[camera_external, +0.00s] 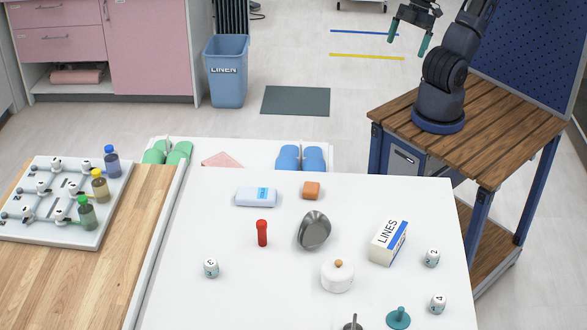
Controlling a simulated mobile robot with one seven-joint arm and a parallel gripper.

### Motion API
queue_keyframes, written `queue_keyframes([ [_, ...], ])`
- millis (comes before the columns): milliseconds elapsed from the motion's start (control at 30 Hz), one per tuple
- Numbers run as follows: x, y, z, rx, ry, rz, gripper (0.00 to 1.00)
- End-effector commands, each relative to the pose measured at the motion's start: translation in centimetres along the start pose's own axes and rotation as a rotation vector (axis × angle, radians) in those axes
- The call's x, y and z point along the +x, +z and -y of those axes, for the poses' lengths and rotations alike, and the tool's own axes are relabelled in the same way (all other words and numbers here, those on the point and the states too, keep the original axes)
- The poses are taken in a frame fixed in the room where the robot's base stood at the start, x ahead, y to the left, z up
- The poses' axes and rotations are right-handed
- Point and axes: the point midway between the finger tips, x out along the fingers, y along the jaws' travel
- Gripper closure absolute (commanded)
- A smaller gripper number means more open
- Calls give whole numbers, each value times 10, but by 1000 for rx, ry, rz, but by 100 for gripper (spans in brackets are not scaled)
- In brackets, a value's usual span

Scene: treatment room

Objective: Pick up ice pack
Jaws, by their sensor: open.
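A flat white and pale-blue pack with a bright blue label (256,196) lies near the far left part of the white table (200,310). It looks like the ice pack, but its print is too small to read. My gripper (409,38) is at the top of the view, raised well above the floor and far beyond the white table. Its two green fingers are apart with nothing between them. It is far from the pack and touches nothing.
Near the pack are an orange-brown block (311,190), a red cylinder (262,233) and a metal scoop (314,230). A LINES box (388,243), a white lidded pot (337,276) and a teal piece (398,318) stand nearer.

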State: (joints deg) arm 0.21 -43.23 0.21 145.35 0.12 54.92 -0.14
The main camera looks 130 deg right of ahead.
Motion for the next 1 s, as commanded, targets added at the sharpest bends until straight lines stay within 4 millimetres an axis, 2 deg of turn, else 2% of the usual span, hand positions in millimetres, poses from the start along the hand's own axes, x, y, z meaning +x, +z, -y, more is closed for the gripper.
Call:
queue_keyframes([
  [333, 0, 0, 0, 0, 0, 0, 0],
  [400, 0, 0, 0, 0, 0, 0, 14],
  [433, 0, 0, 0, 0, 0, 0, 16],
  [733, 0, -2, 0, -8, 2, 1, 16],
  [867, 4, -16, -3, -68, 18, 9, 16],
  [1000, 14, -45, -10, -206, 52, 28, 16],
])
